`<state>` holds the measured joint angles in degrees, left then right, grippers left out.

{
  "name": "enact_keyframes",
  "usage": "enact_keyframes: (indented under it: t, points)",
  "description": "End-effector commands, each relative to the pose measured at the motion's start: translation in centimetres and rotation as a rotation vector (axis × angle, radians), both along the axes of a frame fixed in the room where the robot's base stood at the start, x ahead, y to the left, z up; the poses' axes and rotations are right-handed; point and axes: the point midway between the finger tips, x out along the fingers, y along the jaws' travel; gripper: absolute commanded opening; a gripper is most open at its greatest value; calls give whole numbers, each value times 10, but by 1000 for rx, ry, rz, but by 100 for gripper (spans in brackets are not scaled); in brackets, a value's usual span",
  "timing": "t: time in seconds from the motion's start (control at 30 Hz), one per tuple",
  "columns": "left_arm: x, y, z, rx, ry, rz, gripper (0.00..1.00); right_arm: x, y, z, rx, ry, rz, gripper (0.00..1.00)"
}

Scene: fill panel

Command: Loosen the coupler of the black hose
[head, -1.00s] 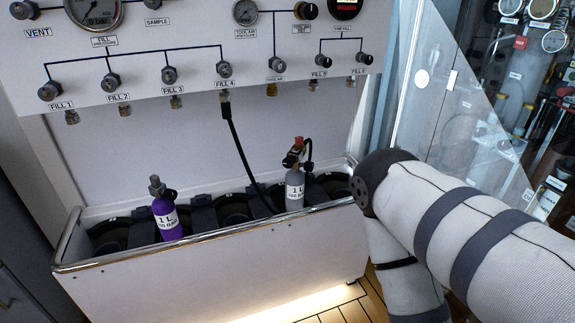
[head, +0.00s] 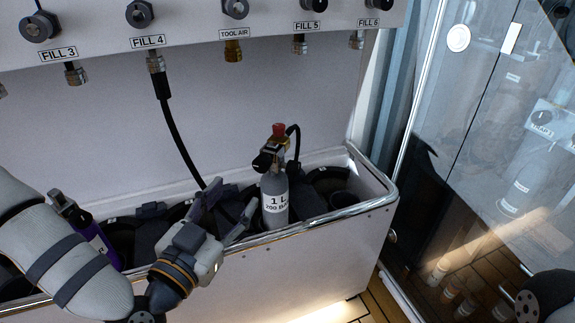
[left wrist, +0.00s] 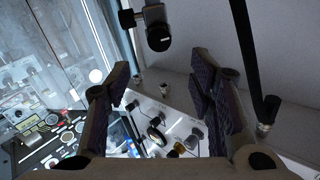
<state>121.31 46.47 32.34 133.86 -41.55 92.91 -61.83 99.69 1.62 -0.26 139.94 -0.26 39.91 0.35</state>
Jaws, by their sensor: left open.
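The black hose (head: 175,130) hangs from the FILL 4 outlet, with its coupler (head: 156,64) at the top under the panel. Its lower part passes behind my left gripper (head: 233,203), and its end is hidden. In the left wrist view the hose (left wrist: 244,45) runs down the right side to the coupler (left wrist: 268,108), outside the right finger. My left gripper (left wrist: 165,85) is open with nothing between its fingers. In the head view it is low over the trough, well below the coupler and left of the grey bottle. My right gripper is not in view.
A grey bottle (head: 274,200) with a red-topped valve stands in the trough (head: 310,240). A purple bottle (head: 97,240) is partly hidden by my left arm. Other FILL outlets and the TOOL AIR outlet (head: 233,50) line the panel. A glass door (head: 480,120) is at the right.

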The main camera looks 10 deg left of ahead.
Motion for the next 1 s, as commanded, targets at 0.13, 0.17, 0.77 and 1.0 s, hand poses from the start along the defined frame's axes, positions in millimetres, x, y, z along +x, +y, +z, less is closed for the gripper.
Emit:
enact_keyframes:
  t: [0.13, 0.17, 0.77, 1.0]
  points:
    - [37, -6, 1, -1, -2, 0, 49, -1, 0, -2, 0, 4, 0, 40]
    - [44, -7, 0, 0, -1, -1, 49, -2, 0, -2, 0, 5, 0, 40]
    - [107, -17, 0, -3, 6, -3, 49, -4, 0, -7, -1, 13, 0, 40]
    - [106, -17, -1, -2, 6, -3, 1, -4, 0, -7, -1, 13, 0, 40]
